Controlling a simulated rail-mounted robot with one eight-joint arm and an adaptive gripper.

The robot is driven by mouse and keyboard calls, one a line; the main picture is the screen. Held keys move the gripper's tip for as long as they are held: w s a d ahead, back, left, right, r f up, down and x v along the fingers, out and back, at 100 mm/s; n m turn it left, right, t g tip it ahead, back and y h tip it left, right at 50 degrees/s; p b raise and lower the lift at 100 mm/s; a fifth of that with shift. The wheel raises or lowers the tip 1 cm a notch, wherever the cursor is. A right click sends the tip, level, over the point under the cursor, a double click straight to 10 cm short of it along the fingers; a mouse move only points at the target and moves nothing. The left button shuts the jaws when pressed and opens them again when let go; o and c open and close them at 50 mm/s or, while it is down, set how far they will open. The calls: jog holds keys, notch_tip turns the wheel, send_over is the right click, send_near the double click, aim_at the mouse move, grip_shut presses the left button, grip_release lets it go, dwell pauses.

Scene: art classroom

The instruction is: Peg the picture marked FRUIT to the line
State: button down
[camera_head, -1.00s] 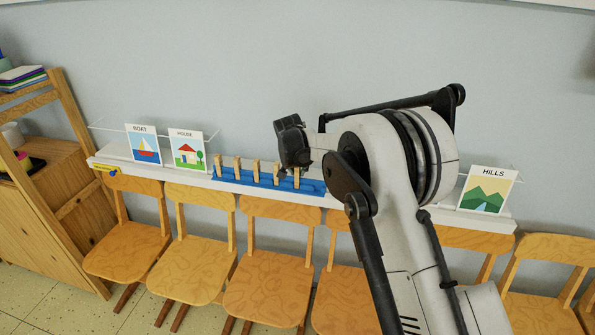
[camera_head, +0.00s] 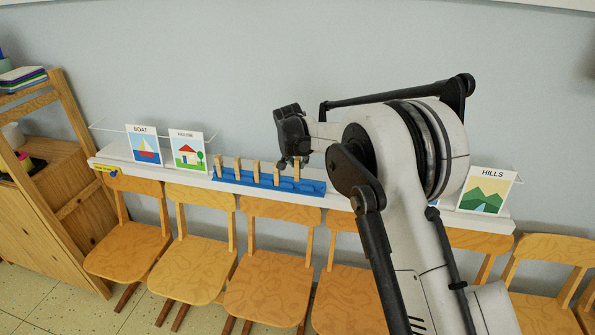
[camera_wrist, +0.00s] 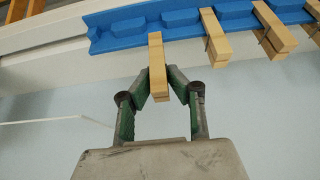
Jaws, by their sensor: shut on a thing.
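My gripper (camera_head: 295,158) is shut on a wooden peg (camera_wrist: 157,55), held upright at the right end of the blue peg rack (camera_head: 225,179). In the wrist view the pads close on both sides of the peg, whose far end overlaps the edge of the rack (camera_wrist: 135,28). The thin pale line (camera_head: 108,128) runs along the wall above the shelf and also shows in the wrist view (camera_wrist: 60,122); my arm hides its middle. No picture marked FRUIT is readable; a small bluish patch shows beside my arm.
Several other pegs (camera_head: 256,173) stand in the rack. BOAT (camera_head: 145,147), HOUSE (camera_head: 187,152) and HILLS (camera_head: 487,191) pictures stand along the white shelf (camera_head: 345,203). Wooden chairs (camera_head: 268,285) line the front below it. A wooden shelf unit (camera_head: 65,190) stands at left.

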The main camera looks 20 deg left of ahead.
jog(key=shift+r+p, duration=0.3)
jog(key=shift+r, duration=1)
jog(key=shift+s+d+r+b, duration=0.1)
jog(key=shift+s+r+b, duration=0.1)
jog(key=shift+s, duration=0.65)
jog(key=shift+s+d+r+b, duration=0.1)
jog(key=shift+s+r+b, duration=0.05)
jog(key=shift+s, duration=0.65)
jog(key=shift+s+d+r+b, duration=0.1)
jog(key=shift+s+r+b, duration=0.1)
jog(key=shift+s, duration=0.65)
